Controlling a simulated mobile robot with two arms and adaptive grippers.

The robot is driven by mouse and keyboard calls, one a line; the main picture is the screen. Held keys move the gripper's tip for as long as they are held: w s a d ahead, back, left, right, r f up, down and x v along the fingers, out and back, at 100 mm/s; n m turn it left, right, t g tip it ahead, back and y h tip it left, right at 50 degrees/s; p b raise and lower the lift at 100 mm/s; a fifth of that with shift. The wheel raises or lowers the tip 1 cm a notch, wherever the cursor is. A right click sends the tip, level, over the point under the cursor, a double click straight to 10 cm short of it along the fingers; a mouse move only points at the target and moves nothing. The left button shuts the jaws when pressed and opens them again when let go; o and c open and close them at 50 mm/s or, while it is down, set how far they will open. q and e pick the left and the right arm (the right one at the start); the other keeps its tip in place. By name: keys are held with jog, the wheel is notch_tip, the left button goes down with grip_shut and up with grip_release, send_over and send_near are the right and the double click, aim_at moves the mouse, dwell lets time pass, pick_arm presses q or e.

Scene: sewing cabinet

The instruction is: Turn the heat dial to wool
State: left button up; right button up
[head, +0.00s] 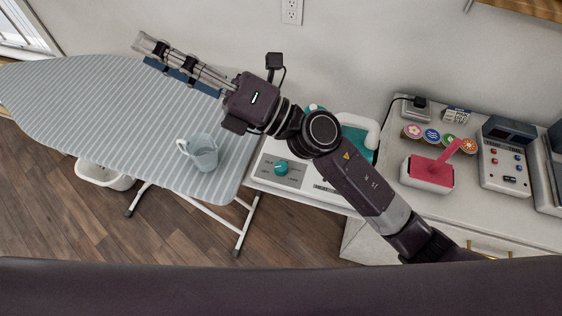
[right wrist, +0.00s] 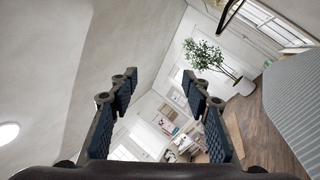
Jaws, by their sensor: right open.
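The heat dial appears as a round teal knob (head: 281,168) on the grey front panel of a white iron station (head: 268,154) at the right end of the ironing board. The labels around the dial are too small to read. My right gripper (head: 150,52) is open and empty, to the upper left of the dial and well apart from it, over the far edge of the ironing board. Its fingers also show in the right wrist view (right wrist: 158,96), spread with nothing between them. My right arm hides part of the station. My left gripper is out of view.
A white counter (head: 385,225) to the right carries a red-topped box (head: 428,172), several colourful round pieces (head: 432,137) and a control box (head: 505,168). Wall behind.

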jog(key=s+a+f+n+g+h, duration=0.45)
jog(key=s+f+n+g, duration=0.2)
jog(key=n+g, duration=0.2)
jog(key=n+t+h, duration=0.3)
jog(key=n+h, duration=0.5)
jog(key=h, duration=1)
send_over(281, 166)
jog(key=shift+m, duration=0.25)
notch_tip(281, 166, down, 23)
jog(key=shift+f, duration=0.15)
jog(key=shift+d+f, duration=0.1)
jog(key=shift+f, duration=0.2)
notch_tip(281, 166, down, 6)
jog(key=p, duration=0.2)
jog(key=shift+p, duration=0.4)
jog(key=shift+f, duration=0.55)
